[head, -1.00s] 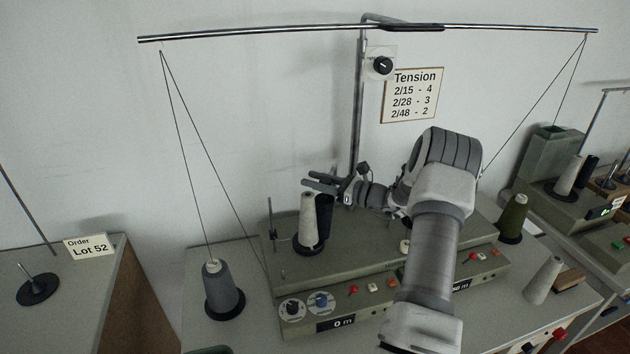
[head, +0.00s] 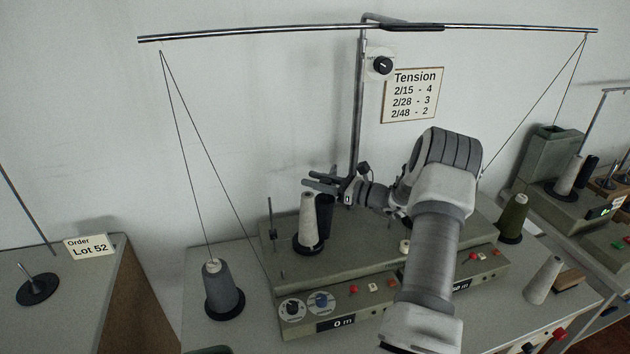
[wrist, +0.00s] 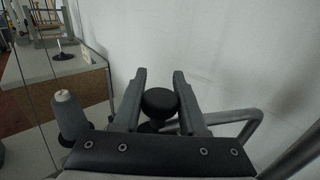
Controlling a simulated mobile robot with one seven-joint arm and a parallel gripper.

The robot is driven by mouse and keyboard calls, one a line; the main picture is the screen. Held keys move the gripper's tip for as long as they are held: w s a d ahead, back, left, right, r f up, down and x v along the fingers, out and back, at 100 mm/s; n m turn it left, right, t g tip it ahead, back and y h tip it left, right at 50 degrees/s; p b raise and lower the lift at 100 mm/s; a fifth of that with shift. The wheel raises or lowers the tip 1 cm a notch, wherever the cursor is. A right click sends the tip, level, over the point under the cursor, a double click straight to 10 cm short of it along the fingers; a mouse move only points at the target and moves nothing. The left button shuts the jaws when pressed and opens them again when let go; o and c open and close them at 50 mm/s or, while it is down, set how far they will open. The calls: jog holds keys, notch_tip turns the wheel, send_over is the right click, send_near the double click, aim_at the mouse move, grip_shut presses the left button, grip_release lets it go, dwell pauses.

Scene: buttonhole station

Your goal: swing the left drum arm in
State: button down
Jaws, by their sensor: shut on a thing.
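My gripper (head: 318,187) is at the left machine unit, beside the top of the white cone. In the wrist view its fingers (wrist: 157,95) are on both sides of a round black knob (wrist: 159,102), and the gripper is shut on it. A dark part shows below the knob. In the head view a black drum (head: 326,222) stands just behind and right of the white cone (head: 307,225), under my gripper. Grey bent rods (wrist: 238,117) show right of the fingers in the wrist view. I cannot tell which part is the left drum arm itself, as my gripper hides much there.
The winding machine (head: 340,268) has knobs, buttons and a display on its front. A grey cone (head: 224,288) stands left of it, also in the wrist view (wrist: 69,113). An upright post (head: 357,110) and a wall are behind. Threads hang from the overhead bar (head: 270,32).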

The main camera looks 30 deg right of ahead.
aim_at(332, 198)
jog(key=shift+s+d+f+n+g+y+b, duration=0.2)
jog(key=shift+s+d+n+g+y+b, duration=0.55)
jog(key=shift+y+b, duration=0.25)
jog(key=shift+s+d+r+n+g+y+b, duration=0.2)
jog(key=shift+s+d+n+g+y+b, duration=0.6)
jog(key=shift+s+d+n+g+y, duration=0.35)
jog(key=shift+w+a, duration=0.1)
jog(key=shift+w, duration=0.05)
jog(key=shift+c, duration=2.3)
grip_release()
jog(key=b+v, duration=0.2)
jog(key=v, duration=1.5)
jog(key=shift+d, duration=0.25)
